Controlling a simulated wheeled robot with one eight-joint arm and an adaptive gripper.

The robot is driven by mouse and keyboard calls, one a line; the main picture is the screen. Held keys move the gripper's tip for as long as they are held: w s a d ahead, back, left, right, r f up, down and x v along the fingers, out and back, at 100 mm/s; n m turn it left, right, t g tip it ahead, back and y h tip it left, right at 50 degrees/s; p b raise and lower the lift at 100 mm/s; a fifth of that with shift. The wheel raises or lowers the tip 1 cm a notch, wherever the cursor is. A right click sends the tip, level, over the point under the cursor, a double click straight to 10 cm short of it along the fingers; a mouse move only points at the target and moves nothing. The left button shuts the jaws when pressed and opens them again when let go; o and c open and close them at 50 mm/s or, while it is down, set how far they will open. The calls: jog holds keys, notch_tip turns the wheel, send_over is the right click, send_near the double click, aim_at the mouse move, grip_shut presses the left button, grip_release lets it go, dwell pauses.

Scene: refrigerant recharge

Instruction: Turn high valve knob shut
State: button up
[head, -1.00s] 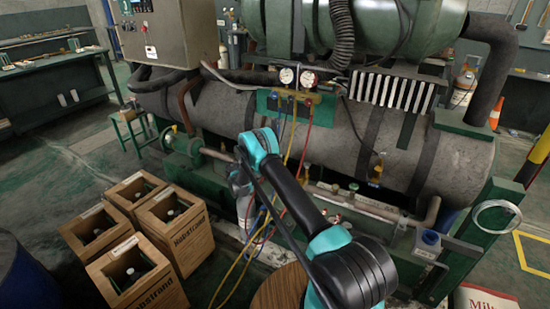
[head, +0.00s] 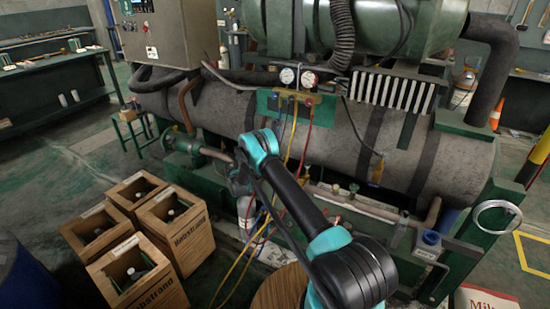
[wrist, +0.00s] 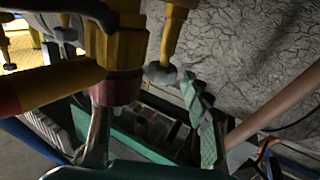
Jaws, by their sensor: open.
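The gauge manifold with two round dials (head: 298,76) and a green back plate (head: 268,101) is mounted in front of the large grey tank. Blue, yellow and red hoses hang from it. I cannot tell for sure which part is the high valve knob. My gripper (head: 241,178) is below and left of the manifold, partly hidden behind my arm. In the wrist view my open gripper (wrist: 148,97) has a silver finger at left and a green patterned finger at right. A yellow fitting with a reddish collar (wrist: 117,88) is close by the left finger; contact is unclear.
Wooden crates (head: 182,235) with cylinders stand at the lower left. A pipe (head: 370,208) runs along the tank's front. A round wooden top (head: 280,290) is at bottom centre. Open floor lies left.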

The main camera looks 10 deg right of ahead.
jog(key=v, duration=1.2)
jog(key=s+d+r+n+g+y, duration=0.2)
jog(key=s+d+r+n+y, duration=0.15)
jog(key=d+r, duration=0.35)
jog(key=s+d+r+n+g+y, duration=0.1)
jog(key=s+d+r+n+y, duration=0.1)
jog(key=s+d+r, duration=0.4)
jog(key=s+d+r+n+g+y, duration=0.1)
jog(key=s+d+r+n+y, duration=0.4)
jog(key=s, duration=0.7)
jog(key=s+a+f+n+y, duration=0.1)
jog(key=s+y, duration=0.4)
jog(key=s, duration=2.3)
jog(key=shift+a+f+n, duration=0.25)
jog(key=shift+f+n, duration=0.1)
jog(key=shift+n, duration=0.1)
